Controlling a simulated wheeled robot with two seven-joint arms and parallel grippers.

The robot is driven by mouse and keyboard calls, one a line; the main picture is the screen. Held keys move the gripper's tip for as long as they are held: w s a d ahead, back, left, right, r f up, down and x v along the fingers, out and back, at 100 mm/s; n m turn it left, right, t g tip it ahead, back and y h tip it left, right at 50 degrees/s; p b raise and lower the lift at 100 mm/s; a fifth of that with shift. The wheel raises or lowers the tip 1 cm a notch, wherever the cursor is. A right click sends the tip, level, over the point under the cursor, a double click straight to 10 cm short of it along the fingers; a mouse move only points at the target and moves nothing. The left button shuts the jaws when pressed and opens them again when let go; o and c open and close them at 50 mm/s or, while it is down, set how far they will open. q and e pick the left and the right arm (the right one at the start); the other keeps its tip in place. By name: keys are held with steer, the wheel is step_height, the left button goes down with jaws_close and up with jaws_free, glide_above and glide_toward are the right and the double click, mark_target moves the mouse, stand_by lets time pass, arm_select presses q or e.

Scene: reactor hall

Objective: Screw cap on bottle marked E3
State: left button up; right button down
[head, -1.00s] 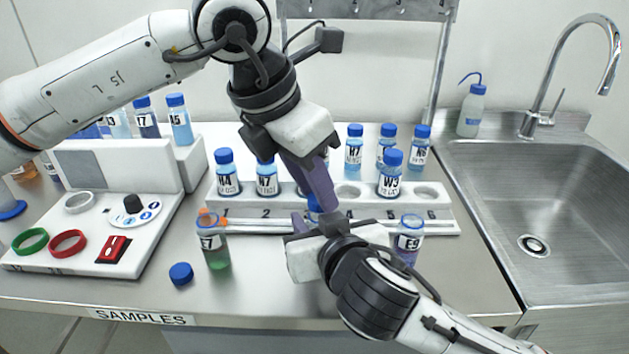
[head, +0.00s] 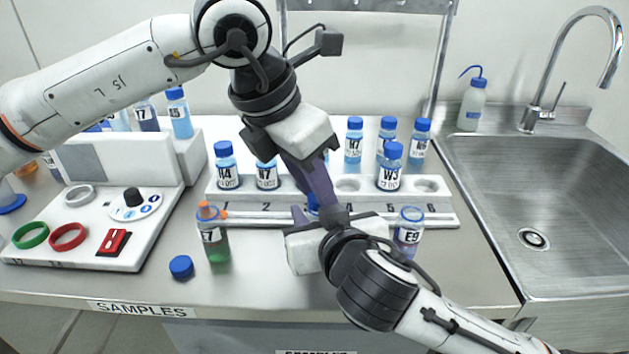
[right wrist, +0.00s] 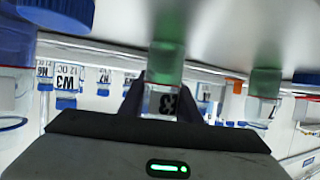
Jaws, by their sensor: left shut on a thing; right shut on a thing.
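A blue cap (head: 312,203) shows at the fingertips of my left gripper (head: 318,200), which is shut on it from above, over the middle front of the white rack. My right gripper (head: 316,218) reaches in from the lower right, just below, and is shut on the bottle marked E3. In the head view my right gripper hides that bottle. In the right wrist view, which is upside down, the E3 bottle (right wrist: 162,100) holds green liquid and sits between my dark fingers. Its mouth is hidden there, so I cannot tell whether cap and bottle touch.
Bottle E7 (head: 213,235) and a loose blue cap (head: 181,267) stand left of my right gripper; bottle E9 (head: 408,233) stands close on its right. The white rack (head: 240,205) holds several capped bottles. A control panel (head: 90,235) is left, a sink (head: 540,210) right.

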arm_select(q)
steer(key=m, duration=0.2)
steer(key=m+g, duration=0.1)
steer(key=m, duration=0.1)
steer(key=m+g+h, duration=0.1)
steer(key=m, duration=0.1)
steer(key=shift+w+a+m, duration=0.1)
steer(key=shift+w+m, duration=0.2)
steer(key=m+g, duration=0.1)
steer(key=m, duration=0.1)
steer(key=m+g, duration=0.1)
steer(key=m, duration=0.1)
steer(key=m+g, duration=0.1)
steer(key=m, duration=0.2)
steer(key=shift+w, duration=0.25)
steer(key=m, duration=0.2)
steer(key=m+g+y, duration=0.1)
steer(key=shift+w+d+m, duration=0.1)
steer(key=shift+d+m, duration=0.15)
steer(key=shift+m, duration=0.05)
steer(key=m+g+y, duration=0.1)
steer(key=m, duration=0.2)
steer(key=shift+d+f, duration=0.1)
steer(key=shift+f, duration=0.05)
steer(key=shift+m+y, duration=0.5)
steer(key=shift+m, duration=0.8)
steer(key=o, duration=1)
steer(key=shift+c, duration=0.4)
